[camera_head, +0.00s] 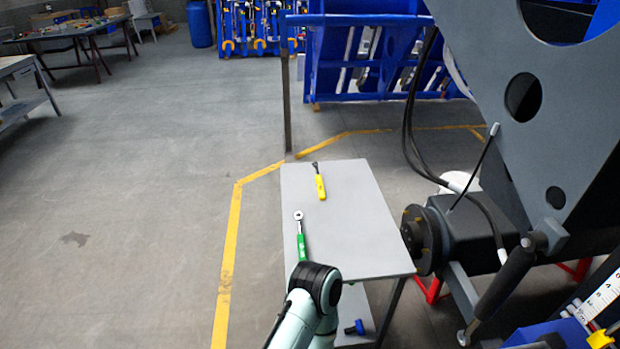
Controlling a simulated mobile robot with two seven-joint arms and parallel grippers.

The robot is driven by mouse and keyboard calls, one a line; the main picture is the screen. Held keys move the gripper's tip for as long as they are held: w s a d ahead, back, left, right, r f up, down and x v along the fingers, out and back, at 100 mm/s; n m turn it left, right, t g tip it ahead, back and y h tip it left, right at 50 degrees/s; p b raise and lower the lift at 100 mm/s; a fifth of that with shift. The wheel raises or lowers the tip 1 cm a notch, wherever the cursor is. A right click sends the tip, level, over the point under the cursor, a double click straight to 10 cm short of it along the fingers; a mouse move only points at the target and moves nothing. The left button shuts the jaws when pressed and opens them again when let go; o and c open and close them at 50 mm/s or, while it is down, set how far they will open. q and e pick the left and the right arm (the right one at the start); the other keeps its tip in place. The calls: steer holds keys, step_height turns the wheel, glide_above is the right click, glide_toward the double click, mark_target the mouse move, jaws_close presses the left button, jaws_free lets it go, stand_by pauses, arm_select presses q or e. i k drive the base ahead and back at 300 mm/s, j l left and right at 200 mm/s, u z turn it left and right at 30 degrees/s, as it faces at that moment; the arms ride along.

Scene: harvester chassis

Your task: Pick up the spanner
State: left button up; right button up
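Two hand tools lie on the grey table (345,220). One has a green handle and a silver shaft with a round, ring-like head (299,232); it looks like the spanner. It lies near the table's left edge, head pointing away from me, and my arm is close to its handle end. The other tool (320,183) has a yellow handle and a dark tip and lies near the table's far edge. One of my arm's links shows at the bottom centre, over the table's near left corner. Neither gripper shows in the head view.
A large grey machine chassis with a dark hub (422,240) stands close at the table's right. A thin dark post (286,105) rises behind the table. A small blue object (355,328) sits below the tabletop. Floor left of the yellow line (229,255) is clear.

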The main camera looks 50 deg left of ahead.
mark_target(322, 195)
steer(key=j, duration=3.15)
